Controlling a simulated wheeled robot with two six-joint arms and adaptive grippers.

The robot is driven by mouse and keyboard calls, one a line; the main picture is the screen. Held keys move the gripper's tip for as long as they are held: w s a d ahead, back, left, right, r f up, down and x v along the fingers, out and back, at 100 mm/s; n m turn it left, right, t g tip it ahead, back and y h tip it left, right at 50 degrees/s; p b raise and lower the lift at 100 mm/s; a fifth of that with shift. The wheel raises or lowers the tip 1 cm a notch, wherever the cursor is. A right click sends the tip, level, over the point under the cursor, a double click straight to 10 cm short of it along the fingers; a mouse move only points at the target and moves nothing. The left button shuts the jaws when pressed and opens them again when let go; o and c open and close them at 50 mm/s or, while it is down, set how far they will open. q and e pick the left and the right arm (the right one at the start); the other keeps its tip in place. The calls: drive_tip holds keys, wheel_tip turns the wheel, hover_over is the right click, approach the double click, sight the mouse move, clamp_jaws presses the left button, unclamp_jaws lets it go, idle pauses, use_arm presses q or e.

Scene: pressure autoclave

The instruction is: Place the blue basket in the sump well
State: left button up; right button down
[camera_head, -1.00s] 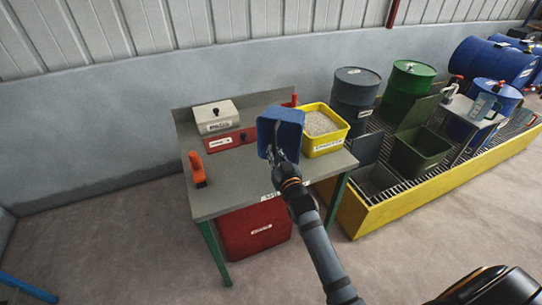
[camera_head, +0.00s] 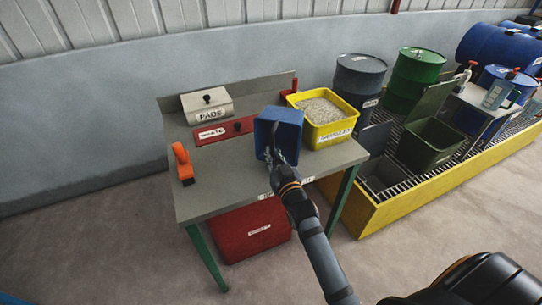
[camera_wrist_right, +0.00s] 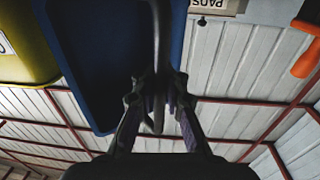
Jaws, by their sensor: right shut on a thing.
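In the wrist view the right gripper (camera_wrist_right: 159,105) closes on a grey bar or handle in front of the blue basket (camera_wrist_right: 95,70). The sump well (camera_head: 383,180) appears as a square opening in the near left end of the yellow-sided grated pallet, to the right of the bench. My left gripper is not in view.
A yellow bin of granules (camera_head: 340,130) stands right of the basket on the bench (camera_head: 205,200). A grey panel (camera_head: 374,139) stands behind the well; a green bin (camera_head: 428,143) is beside it. Drums (camera_head: 358,80) stand behind. An orange tool (camera_head: 183,163) lies at the bench's left.

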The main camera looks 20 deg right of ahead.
drive_tip(key=shift+s+r, duration=0.15)
drive_tip(key=c, duration=1.8)
unclamp_jaws()
drive_tip(key=shift+f, duration=0.2)
drive_tip(key=o, duration=0.4)
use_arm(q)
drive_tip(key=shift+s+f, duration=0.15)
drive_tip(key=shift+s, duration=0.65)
